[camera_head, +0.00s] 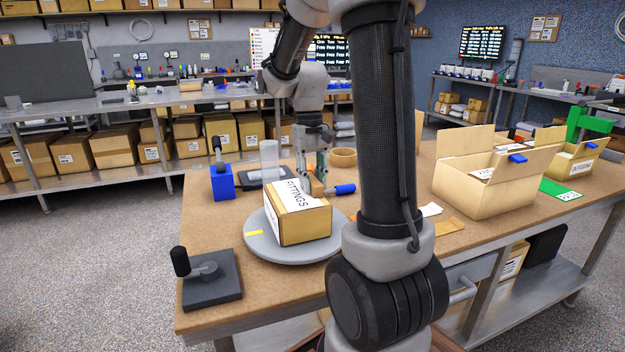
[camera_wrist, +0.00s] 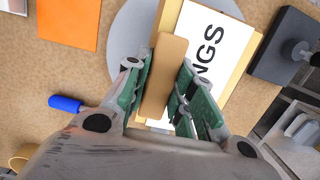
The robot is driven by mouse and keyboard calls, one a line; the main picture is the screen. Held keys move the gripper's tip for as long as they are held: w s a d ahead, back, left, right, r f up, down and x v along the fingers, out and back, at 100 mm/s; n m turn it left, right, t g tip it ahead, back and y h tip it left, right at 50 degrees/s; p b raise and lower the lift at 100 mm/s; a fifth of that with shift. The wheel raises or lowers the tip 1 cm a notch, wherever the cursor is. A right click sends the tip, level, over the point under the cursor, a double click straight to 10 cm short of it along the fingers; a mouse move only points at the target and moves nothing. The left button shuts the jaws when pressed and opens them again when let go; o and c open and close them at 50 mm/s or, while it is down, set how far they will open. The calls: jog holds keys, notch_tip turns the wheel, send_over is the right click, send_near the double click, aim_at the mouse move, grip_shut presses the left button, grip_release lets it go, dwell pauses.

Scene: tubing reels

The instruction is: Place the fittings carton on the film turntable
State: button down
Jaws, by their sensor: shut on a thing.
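The fittings carton (camera_head: 304,224) is a tan box with a white label reading FITTINGS. It is upright over the grey round film turntable (camera_head: 262,250) and appears to rest on it; any small gap underneath cannot be made out. My gripper (camera_head: 311,182) is above the carton's back edge, pointing down. In the wrist view my gripper (camera_wrist: 164,95) has its green-padded fingers on both sides of a brown upright tab on top of the carton (camera_wrist: 238,75). The turntable (camera_wrist: 124,38) shows beside the carton there, partly hidden by it.
A dark plate with a black-knobbed lever (camera_head: 212,280) stands at the table's front left. A blue block (camera_head: 222,184) and a clear cylinder (camera_head: 269,158) stand behind the turntable. A blue-handled tool (camera_head: 344,189) lies close by. Open cartons (camera_head: 480,190) stand at the right.

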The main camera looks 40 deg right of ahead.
jog(key=c, duration=1.2)
grip_release()
notch_tip(320, 180, up, 12)
jog(key=w+f, duration=0.1)
jog(key=w, duration=0.1)
jog(key=s+a+f+n+t, duration=0.1)
jog(key=s+a+t, duration=0.2)
jog(key=s, duration=0.5)
jog(key=s+a+f+n+t, duration=0.1)
jog(key=s+a+n+t, duration=0.1)
jog(key=s, duration=0.7)
jog(key=shift+s+a+f+t, duration=0.3)
jog(key=shift+a+t, duration=0.3)
jog(key=shift+a, duration=0.65)
